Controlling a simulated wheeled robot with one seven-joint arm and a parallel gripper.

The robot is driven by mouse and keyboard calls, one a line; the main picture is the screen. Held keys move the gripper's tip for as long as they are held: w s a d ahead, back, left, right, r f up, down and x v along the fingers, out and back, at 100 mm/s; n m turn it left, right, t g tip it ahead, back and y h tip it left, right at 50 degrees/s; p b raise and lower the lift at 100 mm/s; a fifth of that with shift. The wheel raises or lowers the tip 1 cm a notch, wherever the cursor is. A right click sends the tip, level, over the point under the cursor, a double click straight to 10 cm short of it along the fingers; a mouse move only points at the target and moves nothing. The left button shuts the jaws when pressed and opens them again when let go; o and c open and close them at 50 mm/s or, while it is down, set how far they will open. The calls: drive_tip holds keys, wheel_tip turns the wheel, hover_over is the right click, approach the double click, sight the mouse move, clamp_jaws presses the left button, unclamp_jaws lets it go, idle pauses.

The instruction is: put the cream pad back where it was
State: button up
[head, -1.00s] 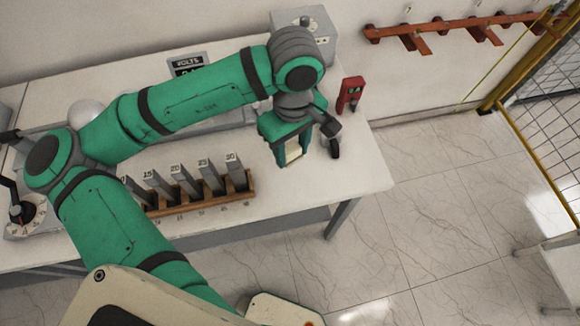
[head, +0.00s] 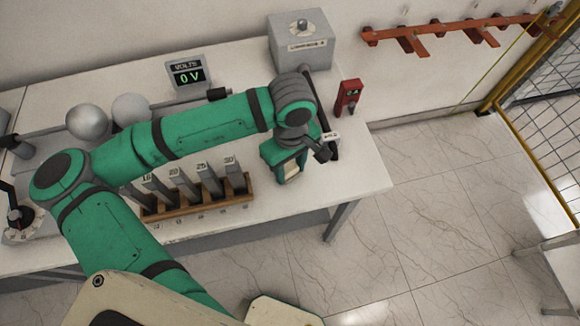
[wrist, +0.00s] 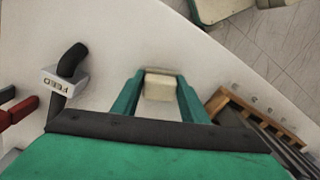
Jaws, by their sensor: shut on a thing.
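The cream pad (wrist: 158,86) is a small pale block between the two green fingers of my gripper (wrist: 158,92) in the wrist view. In the head view my gripper (head: 290,172) is over the right part of the white table, with a bit of the cream pad (head: 291,172) showing between its fingers. The gripper is shut on the pad. Bare tabletop shows around it, and I cannot tell whether the pad touches the table.
A wooden rack (head: 198,207) with several upright grey plates stands left of my gripper. A grey box (head: 302,40), a red switch (head: 348,97) and a voltmeter reading 0 V (head: 189,75) are behind.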

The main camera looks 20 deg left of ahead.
sight(291, 168)
drive_tip(key=o, duration=1.2)
drive_tip(key=shift+f, duration=0.1)
drive_tip(key=shift+w, duration=0.1)
wheel_tip(291, 168, up, 12)
drive_tip(key=shift+w+r, duration=0.1)
drive_tip(key=shift+r, duration=0.05)
